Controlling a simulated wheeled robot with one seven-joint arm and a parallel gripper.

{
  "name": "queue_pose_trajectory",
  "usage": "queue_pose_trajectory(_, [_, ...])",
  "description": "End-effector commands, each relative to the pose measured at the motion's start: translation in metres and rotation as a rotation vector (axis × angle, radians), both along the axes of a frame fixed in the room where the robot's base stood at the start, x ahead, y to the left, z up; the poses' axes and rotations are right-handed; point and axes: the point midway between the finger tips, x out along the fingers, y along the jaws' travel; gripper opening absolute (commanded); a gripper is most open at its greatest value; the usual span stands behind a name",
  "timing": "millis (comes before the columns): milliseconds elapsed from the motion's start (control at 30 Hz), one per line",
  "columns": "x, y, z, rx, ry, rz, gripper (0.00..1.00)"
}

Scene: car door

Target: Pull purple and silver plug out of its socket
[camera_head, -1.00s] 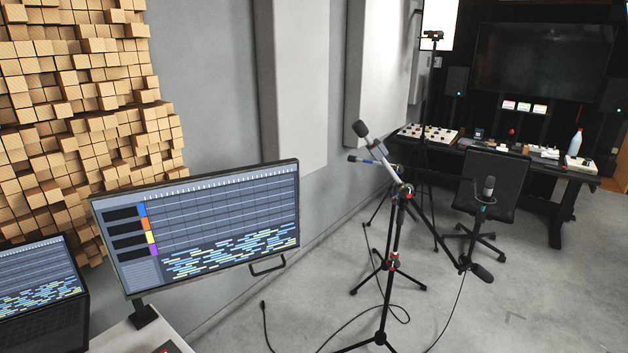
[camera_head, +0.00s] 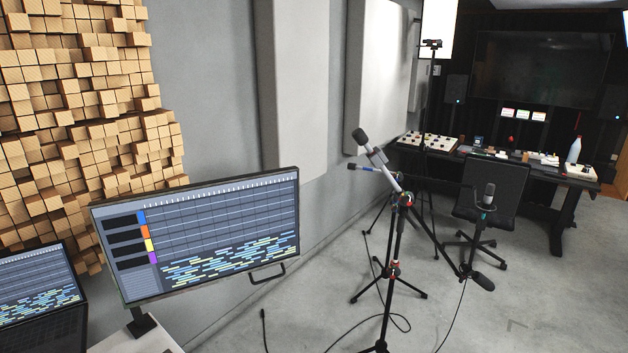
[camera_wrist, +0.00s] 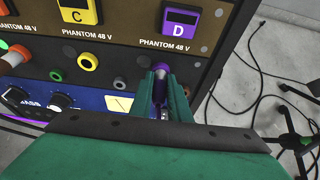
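In the wrist view, my green gripper (camera_wrist: 164,87) points at the front panel of a dark audio rack. The purple and silver plug (camera_wrist: 160,75) lies between its two fingers, with both fingers close against its sides. A purple end shows at the fingertips, with a silver band below it and more purple farther back. The head view does not show my gripper or the plug.
Cables (camera_wrist: 235,85) lie on the floor at right. In the head view, a monitor (camera_head: 205,235) and microphone stand (camera_head: 395,255) stand ahead.

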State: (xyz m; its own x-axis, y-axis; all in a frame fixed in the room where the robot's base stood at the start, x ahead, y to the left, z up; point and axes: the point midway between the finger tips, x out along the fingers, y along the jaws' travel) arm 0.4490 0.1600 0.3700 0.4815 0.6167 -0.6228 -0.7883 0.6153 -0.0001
Motion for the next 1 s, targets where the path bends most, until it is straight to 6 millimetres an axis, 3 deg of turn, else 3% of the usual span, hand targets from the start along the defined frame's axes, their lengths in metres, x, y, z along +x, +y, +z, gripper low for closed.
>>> queue_pose_trajectory(1000, [-0.018,-0.023,0.01,-0.001,-0.001,0.0,0.0])
